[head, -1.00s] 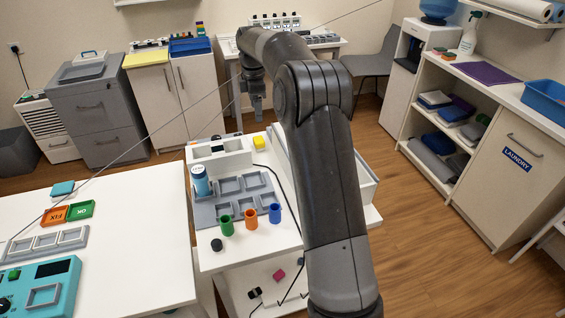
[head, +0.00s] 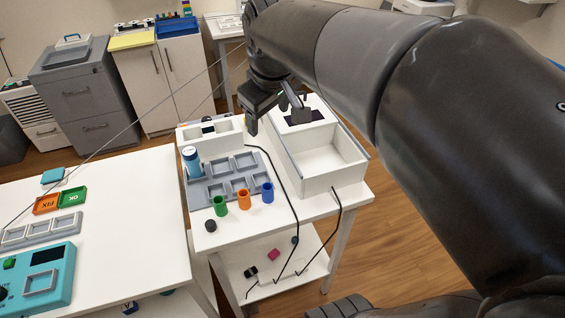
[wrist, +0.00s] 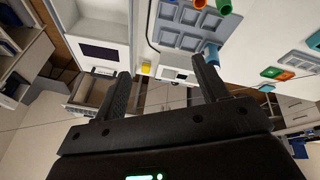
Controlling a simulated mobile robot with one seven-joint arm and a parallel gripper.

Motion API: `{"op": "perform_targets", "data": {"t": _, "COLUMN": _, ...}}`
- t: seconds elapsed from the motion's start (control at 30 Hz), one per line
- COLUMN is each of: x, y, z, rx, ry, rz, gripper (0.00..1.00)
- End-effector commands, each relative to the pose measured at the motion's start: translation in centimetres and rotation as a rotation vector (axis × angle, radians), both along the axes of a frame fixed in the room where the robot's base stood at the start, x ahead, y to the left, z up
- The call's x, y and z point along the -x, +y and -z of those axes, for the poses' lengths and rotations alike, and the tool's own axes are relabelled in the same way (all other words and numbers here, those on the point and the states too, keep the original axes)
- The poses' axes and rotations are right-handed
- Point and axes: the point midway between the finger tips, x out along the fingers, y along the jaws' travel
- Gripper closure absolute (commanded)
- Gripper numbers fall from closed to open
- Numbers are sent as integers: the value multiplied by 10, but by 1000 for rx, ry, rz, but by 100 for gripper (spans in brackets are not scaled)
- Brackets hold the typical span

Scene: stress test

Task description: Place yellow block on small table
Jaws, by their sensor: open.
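The yellow block (wrist: 145,68) shows small in the wrist view, between my open fingertips in the picture and apart from them. In the head view only a yellow sliver (head: 246,121) shows beside my gripper, which hides most of it. My gripper (head: 272,112) is open and empty, above the back of a small white table (head: 312,213) with a lower shelf. It also shows at close range in the wrist view (wrist: 160,67). I cannot tell its exact height above the tabletop.
The small table carries a white open box (head: 325,178), a grey compartment tray (head: 199,191), a blue bottle (head: 192,160), and green (head: 220,206), orange (head: 244,199) and blue (head: 267,191) cups. A cable crosses it. A larger white table (head: 130,200) stands left, with bare middle.

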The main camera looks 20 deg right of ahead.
Motion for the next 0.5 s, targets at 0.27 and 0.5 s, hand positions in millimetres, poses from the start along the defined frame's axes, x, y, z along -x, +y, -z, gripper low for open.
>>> {"op": "perform_targets", "data": {"t": 0.27, "x": 91, "y": 0, "z": 32, "rx": -133, "ry": -100, "rz": 265, "gripper": 33}}
{"op": "perform_targets", "data": {"t": 0.5, "x": 128, "y": 1, "z": 57, "rx": -212, "ry": -142, "rz": 393, "gripper": 33}}
